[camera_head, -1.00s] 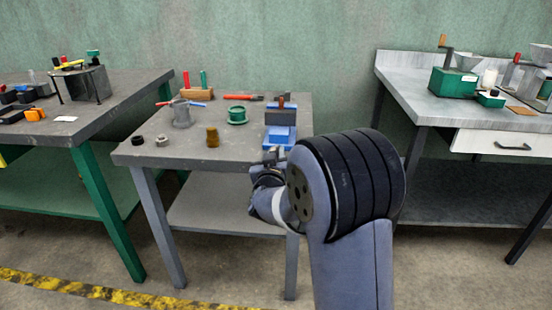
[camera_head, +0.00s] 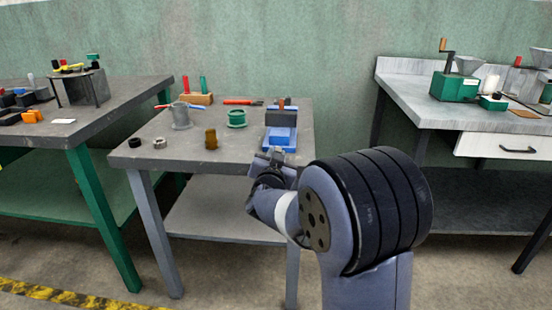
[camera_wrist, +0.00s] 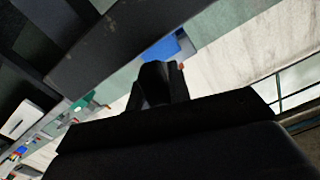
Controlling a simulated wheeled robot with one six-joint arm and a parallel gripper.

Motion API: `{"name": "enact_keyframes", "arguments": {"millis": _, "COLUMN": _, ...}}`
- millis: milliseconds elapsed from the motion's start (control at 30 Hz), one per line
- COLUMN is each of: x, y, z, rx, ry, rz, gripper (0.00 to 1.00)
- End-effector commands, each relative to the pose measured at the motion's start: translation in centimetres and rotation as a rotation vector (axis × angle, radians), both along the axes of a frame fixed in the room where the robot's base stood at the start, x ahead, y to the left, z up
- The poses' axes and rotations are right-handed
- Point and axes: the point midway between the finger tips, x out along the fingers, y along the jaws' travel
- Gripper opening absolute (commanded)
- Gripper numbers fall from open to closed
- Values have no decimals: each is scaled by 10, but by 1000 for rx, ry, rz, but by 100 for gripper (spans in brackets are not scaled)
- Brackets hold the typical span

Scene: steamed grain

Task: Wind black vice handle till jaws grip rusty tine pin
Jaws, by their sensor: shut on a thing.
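The blue vice (camera_head: 281,137) stands at the right front edge of the middle table in the head view. Part of its blue body also shows in the wrist view (camera_wrist: 165,49). A small brown upright piece, likely the rusty tine pin (camera_head: 281,103), shows at the vice's top. I cannot tell whether the jaws touch it. My gripper (camera_head: 274,158) is just in front of the vice, below its front end, shut on the black vice handle. The handle is mostly hidden by the gripper, and the dark fingers (camera_wrist: 157,84) fill the middle of the wrist view.
A grey cup (camera_head: 180,117), a brass piece (camera_head: 211,139), a green spool (camera_head: 237,118), dark and grey rings, and a wooden block with red and green handles (camera_head: 196,99) share the table. Other benches stand left and right. Free floor lies in front.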

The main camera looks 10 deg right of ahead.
Motion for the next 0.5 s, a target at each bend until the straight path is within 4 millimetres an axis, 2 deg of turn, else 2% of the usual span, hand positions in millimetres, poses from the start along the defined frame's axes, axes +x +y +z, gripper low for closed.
{"name": "enact_keyframes", "arguments": {"millis": 367, "x": 0, "y": 0, "z": 0, "rx": 7, "ry": -2, "rz": 0, "gripper": 0}}
{"name": "enact_keyframes", "arguments": {"millis": 400, "x": 0, "y": 0, "z": 0, "rx": 7, "ry": -2, "rz": 0, "gripper": 21}}
{"name": "enact_keyframes", "arguments": {"millis": 500, "x": 0, "y": 0, "z": 0, "rx": 6, "ry": -2, "rz": 0, "gripper": 29}}
